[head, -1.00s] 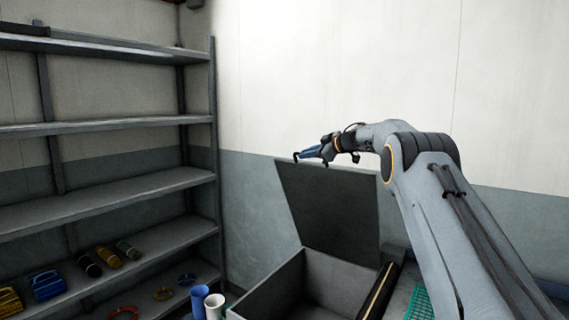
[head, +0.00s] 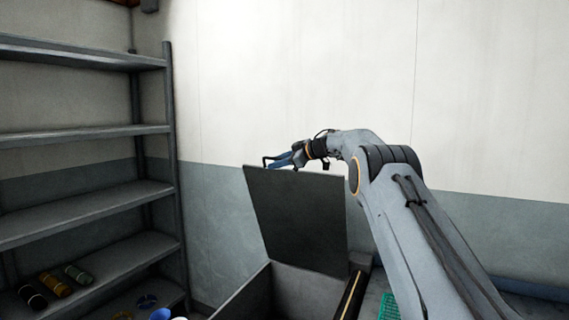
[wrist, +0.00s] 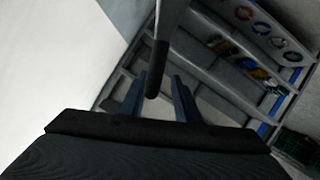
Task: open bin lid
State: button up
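The grey bin (head: 248,292) stands low in the middle of the head view, with its dark lid (head: 296,218) raised steeply above its back. The bin is uncovered, and its lower part is cut off by the frame edge. My gripper (head: 278,161) is at the lid's top edge, left of its middle. In the wrist view its two blue fingers (wrist: 160,98) stand apart. A dark-ended grey bar (wrist: 157,70) shows between them, with gaps visible at its sides. I cannot tell whether this bar is the lid's edge or a handle.
A grey shelf unit (head: 85,203) stands to the left, with several rolls (head: 55,285) on a lower shelf. A blue cup (head: 160,314) is left of the bin. A green mesh piece (head: 388,306) lies to its right. A plain wall is behind.

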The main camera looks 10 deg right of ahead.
jog(key=shift+r, duration=0.1)
jog(key=b+v, duration=0.3)
jog(key=v, duration=0.4)
jog(key=shift+s+d, duration=0.3)
jog(key=shift+r, duration=0.1)
jog(key=s+d+r+p, duration=0.3)
jog(key=s+d+p, duration=0.1)
jog(key=d, duration=0.3)
jog(key=shift+p, duration=0.4)
dwell(0.6)
jog(key=shift+d+r, duration=0.1)
dwell(0.4)
